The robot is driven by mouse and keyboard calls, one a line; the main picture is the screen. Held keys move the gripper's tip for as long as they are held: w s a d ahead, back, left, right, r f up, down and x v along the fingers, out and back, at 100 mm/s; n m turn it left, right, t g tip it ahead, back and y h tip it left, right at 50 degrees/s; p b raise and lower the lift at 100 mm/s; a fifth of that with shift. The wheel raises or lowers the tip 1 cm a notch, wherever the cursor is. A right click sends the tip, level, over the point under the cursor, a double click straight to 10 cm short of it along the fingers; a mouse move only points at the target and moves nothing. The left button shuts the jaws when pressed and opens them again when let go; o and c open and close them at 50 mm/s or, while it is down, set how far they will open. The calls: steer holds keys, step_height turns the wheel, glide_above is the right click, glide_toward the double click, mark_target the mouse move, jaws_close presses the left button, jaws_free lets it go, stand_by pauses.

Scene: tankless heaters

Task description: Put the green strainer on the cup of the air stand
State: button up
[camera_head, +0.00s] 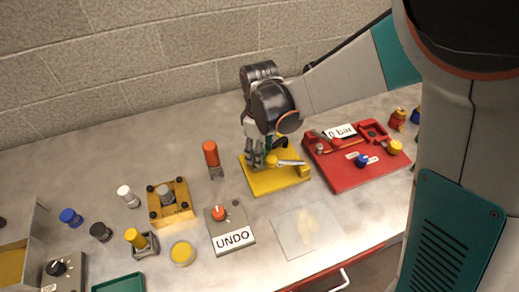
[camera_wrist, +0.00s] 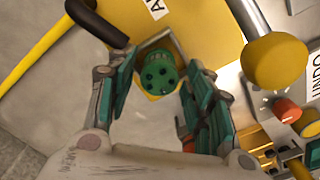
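The green strainer (camera_wrist: 158,72), a round piece with dark holes in its face, is between my fingers in the wrist view. My gripper (camera_wrist: 160,88) is open around it, with narrow gaps at both sides. In the head view, my gripper (camera_head: 259,158) points down over the yellow air stand (camera_head: 274,182). The yellow stand (camera_wrist: 205,30) also fills the top of the wrist view. The strainer appears to be at the stand's cup, but the cup itself is mostly hidden, and I cannot tell how the strainer is seated.
A silver lever with a yellow knob (camera_wrist: 274,60) and a black handle (camera_wrist: 97,22) are close to my fingers. A red stand (camera_head: 345,172) is right of the yellow one. The UNDO box (camera_head: 229,226) and an orange-topped post (camera_head: 211,155) are left. Bare table lies between.

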steer(key=shift+r, duration=0.1)
step_height(320, 180, up, 12)
steer(key=p, duration=0.3)
steer(key=shift+p, duration=0.35)
steer(key=shift+r, duration=0.1)
